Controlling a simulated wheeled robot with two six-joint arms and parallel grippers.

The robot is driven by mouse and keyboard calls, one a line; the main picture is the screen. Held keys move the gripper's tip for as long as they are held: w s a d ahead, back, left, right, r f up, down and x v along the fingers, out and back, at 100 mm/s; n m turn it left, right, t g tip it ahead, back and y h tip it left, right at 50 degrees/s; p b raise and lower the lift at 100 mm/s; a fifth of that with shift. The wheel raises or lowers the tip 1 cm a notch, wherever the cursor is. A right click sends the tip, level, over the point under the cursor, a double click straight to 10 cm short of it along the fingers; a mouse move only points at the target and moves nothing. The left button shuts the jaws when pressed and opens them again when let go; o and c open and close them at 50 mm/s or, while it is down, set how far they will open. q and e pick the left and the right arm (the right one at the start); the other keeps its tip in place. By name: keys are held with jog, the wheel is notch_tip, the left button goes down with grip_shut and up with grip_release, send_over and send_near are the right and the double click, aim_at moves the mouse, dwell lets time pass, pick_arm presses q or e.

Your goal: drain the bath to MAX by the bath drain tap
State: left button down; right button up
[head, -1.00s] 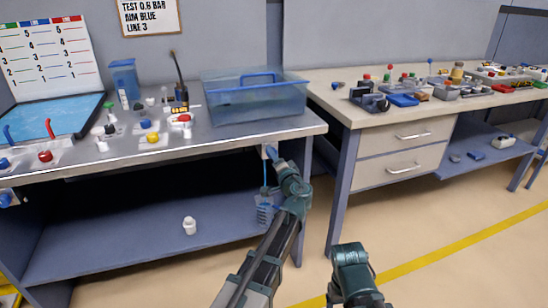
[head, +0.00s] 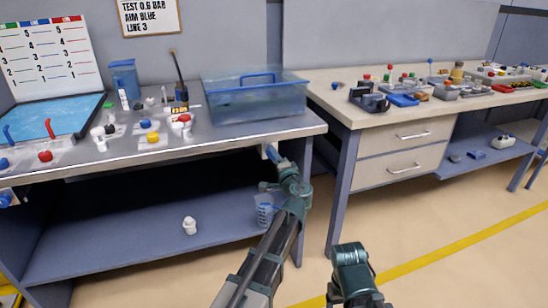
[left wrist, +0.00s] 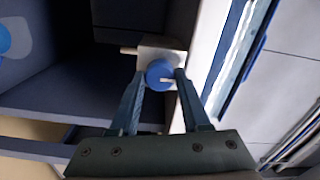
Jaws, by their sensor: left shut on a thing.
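The clear blue bath (head: 255,101) stands on the right end of the steel bench; its MAX mark cannot be made out. The bath drain tap (head: 270,152) sits at the bench front below it, pale with a blue knob. In the left wrist view the round blue knob (left wrist: 160,73) lies between my left gripper's fingertips. My left gripper (head: 278,162) is shut on this knob. A clear jug (head: 264,208) stands below the tap, partly behind my left arm. My right arm shows at the bottom of the head view; its fingertips are out of sight.
A white cup (head: 189,226) stands on the lower shelf (head: 120,247). Several small valves and a blue container (head: 124,78) are on the bench left of the bath. A second workbench (head: 345,95) with drawers stands right. The floor between is clear.

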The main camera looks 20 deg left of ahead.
pick_arm(q)
jog(key=shift+c, duration=1.9)
grip_release()
jog(key=shift+s, duration=0.1)
jog(key=v, duration=1.3)
jog(key=shift+s+d, duration=0.25)
jog(key=shift+d, duration=0.05)
